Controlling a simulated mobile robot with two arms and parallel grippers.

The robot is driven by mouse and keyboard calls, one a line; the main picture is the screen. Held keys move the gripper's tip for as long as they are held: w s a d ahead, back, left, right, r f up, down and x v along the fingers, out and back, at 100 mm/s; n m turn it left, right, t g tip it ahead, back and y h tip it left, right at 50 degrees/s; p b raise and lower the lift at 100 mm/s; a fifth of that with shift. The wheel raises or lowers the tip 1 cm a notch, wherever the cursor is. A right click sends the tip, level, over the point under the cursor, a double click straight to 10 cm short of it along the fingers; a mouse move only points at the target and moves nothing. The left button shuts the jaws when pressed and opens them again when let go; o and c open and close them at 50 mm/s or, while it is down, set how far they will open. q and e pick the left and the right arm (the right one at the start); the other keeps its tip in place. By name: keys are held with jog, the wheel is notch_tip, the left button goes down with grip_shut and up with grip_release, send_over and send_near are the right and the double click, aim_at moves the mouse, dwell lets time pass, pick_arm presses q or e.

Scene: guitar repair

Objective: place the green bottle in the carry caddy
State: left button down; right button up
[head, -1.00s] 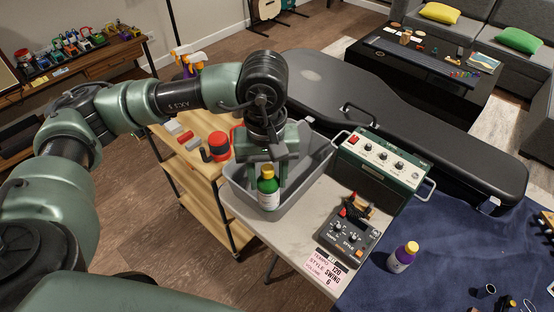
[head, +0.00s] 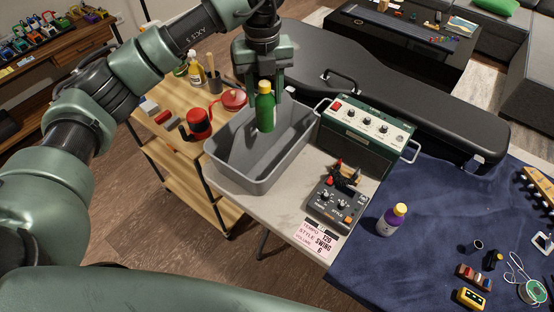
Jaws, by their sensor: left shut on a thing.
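The green bottle (head: 265,112) with a yellow cap is upright between the fingers of my left gripper (head: 264,92), which is shut on it. The bottle appears over the grey carry caddy (head: 228,176), in front of the caddy's far inner wall. I cannot tell whether its base touches the caddy floor. The caddy is an open grey tub on the light table, and the part of its floor that shows is empty. My right gripper is not in view.
A green amplifier (head: 366,138) stands right of the caddy, with a grey pedal box (head: 335,203) in front. A purple bottle (head: 392,219) stands on the blue cloth (head: 365,265).

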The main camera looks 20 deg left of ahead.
pick_arm(q)
jog(key=n, duration=0.1)
jog(key=w+n, duration=0.1)
jog(key=n, duration=0.3)
jog(key=shift+w+d, duration=0.15)
jog(key=shift+w, duration=0.1)
jog(key=n, duration=0.3)
jog(key=shift+w+n, duration=0.35)
jog(key=shift+n, duration=0.05)
notch_tip(320, 180, down, 20)
jog(key=p, duration=0.3)
jog(key=shift+r, duration=0.1)
jog(key=c, duration=0.8)
grip_release()
jog(key=shift+o, duration=0.2)
